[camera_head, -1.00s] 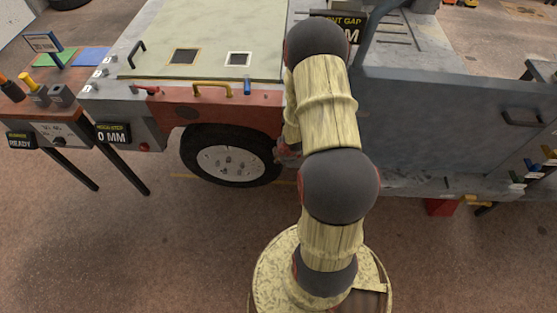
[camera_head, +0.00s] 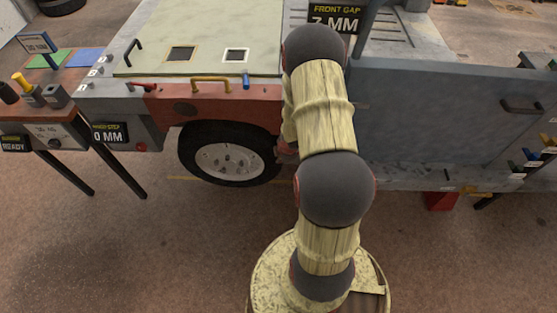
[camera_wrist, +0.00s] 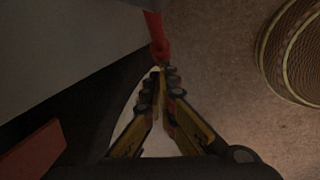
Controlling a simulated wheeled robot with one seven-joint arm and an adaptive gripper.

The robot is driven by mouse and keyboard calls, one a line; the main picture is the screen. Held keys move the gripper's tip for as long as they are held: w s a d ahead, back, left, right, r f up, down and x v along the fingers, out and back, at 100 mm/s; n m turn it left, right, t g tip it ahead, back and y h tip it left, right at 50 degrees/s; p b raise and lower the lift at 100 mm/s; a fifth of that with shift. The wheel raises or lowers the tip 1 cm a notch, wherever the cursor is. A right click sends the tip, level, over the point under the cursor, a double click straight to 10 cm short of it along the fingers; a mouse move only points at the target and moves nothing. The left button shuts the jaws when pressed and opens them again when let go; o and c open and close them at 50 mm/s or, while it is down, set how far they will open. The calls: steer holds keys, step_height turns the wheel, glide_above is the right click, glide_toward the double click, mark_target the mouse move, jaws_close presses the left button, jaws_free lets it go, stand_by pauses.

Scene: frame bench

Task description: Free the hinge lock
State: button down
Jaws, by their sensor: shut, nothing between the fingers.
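In the wrist view my gripper (camera_wrist: 163,78) is shut and empty, its black and yellow fingers together. A red rod-like part (camera_wrist: 156,35), possibly the hinge lock, hangs from above just beyond the fingertips. I cannot tell whether the tips touch it. In the head view my arm hides most of the gripper, beside the gap between the red front fender (camera_head: 215,104) and the grey door panel (camera_head: 450,125). The red part cannot be made out clearly there.
A wheel (camera_head: 230,162) sits under the fender. A yellow handle (camera_head: 211,84) and a blue peg (camera_head: 245,81) stand along the green hood's edge (camera_head: 200,62). A "FRONT GAP" sign (camera_head: 335,14) reads 7 MM. A bench (camera_head: 50,130) stands left. The floor in front is clear.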

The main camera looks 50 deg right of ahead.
steer(key=s+d+f+b, duration=0.2)
steer(key=s+d+f, duration=0.1)
steer(key=f, duration=0.1)
steer(key=shift+s+f, duration=0.15)
steer(key=shift+f, duration=0.2)
stand_by(1.0)
